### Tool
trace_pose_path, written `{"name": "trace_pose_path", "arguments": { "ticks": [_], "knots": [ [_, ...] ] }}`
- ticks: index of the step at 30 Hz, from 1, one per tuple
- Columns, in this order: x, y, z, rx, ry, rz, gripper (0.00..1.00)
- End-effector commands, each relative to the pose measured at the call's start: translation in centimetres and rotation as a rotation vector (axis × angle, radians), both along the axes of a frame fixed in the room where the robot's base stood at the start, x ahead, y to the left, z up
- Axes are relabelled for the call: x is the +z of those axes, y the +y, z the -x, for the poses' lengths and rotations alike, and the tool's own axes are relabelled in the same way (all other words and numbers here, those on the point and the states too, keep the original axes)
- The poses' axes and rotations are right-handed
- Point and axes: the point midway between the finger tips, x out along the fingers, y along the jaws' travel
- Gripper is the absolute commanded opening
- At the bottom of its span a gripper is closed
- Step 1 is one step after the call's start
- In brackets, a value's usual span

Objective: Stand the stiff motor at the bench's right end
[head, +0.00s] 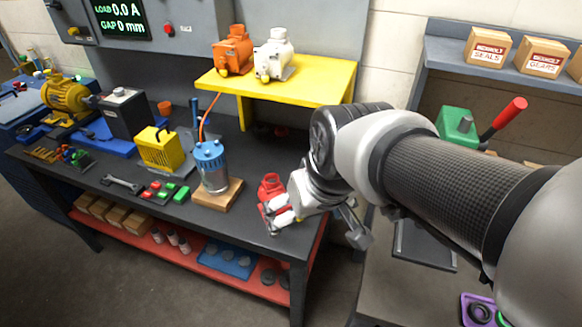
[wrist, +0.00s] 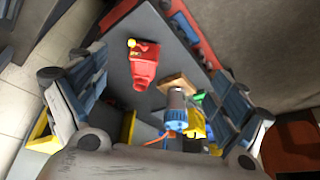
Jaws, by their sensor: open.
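A small red motor (head: 269,186) is on the black bench (head: 105,205) at its right end, partly hidden by my gripper. My gripper (head: 314,222) is open around or just above it; I cannot tell if they touch. In the wrist view the red motor (wrist: 145,68), with a yellow tip, appears between my spread fingers (wrist: 155,85). An orange motor (head: 232,52) and a white motor (head: 275,55) stand on the yellow shelf (head: 330,82). No tag that I can read shows which motor is stiff.
A blue-topped grey cylinder (head: 213,168) stands on a wooden block (head: 222,196) left of the red motor, with an orange cable rising from it. A yellow box (head: 160,150), a wrench (head: 122,184) and red and green blocks lie farther left. A green machine with a red-handled lever (head: 505,115) is at right.

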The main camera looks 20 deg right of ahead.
Motion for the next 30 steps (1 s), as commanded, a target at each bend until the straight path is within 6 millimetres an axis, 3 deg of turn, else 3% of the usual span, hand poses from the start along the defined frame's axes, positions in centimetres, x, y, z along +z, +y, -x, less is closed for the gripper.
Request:
{"name": "trace_pose_path", "arguments": {
  "ticks": [1,3,9,14,30],
  "knots": [
    [0.5,0.0,2.3,-0.01,-0.011,0.002,0.91],
    [0.6,-0.2,5.1,-0.028,-0.012,0.005,0.91],
    [0.1,-0.5,9.8,-0.063,-0.011,0.011,0.91],
    [-0.1,-0.6,10.7,-0.071,-0.009,0.012,0.91],
    [-0.1,-0.6,10.6,-0.071,-0.009,0.012,0.91]
  ]
}}
